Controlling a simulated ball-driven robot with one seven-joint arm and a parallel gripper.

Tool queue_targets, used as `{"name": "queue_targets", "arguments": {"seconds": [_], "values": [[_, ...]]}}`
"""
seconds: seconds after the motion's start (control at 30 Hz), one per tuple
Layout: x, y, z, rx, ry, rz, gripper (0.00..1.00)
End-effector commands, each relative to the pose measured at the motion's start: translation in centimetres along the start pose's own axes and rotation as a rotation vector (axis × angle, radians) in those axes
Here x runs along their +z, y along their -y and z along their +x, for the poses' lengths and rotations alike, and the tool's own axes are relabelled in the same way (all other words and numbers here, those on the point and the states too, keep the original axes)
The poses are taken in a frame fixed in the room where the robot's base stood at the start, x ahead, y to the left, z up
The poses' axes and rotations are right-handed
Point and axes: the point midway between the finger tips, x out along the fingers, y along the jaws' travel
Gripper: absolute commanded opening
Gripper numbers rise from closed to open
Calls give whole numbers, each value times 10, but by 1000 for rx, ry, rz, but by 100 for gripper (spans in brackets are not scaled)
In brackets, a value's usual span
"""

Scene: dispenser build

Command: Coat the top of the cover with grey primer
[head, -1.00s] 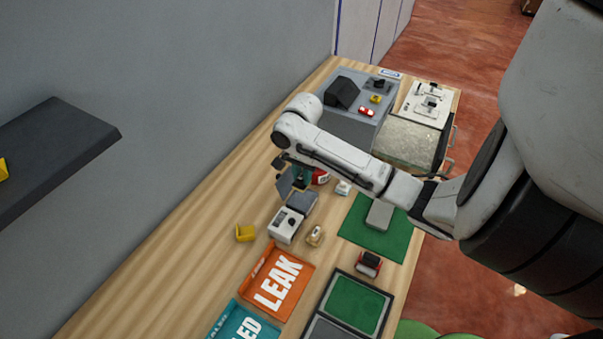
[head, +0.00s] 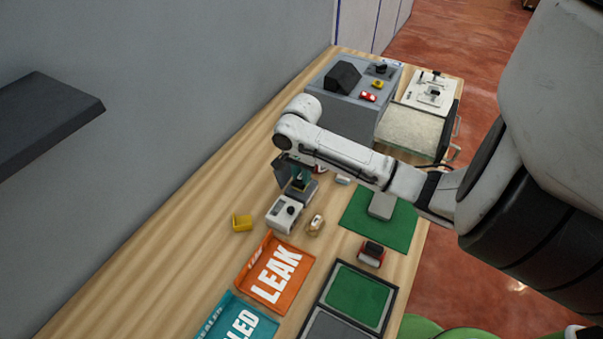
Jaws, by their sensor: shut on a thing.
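My gripper (head: 299,186) points down at the dark grey plate behind a white device (head: 285,213) with a black knob. It is shut on a small dark or teal thing, mostly hidden by my wrist. I cannot tell whether that thing touches the plate. No primer container can be made out clearly; a bit of a red and white item shows behind my wrist.
A yellow piece (head: 242,223) and a small tan item (head: 315,225) flank the white device. A grey wall borders the left.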

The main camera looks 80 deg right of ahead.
Motion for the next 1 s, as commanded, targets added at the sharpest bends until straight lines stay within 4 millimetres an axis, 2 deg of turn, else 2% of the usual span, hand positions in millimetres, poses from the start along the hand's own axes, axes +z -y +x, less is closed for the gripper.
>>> {"name": "queue_targets", "arguments": {"seconds": [1.0], "values": [[0, 0, 6, 0, 0, 0, 0]]}}
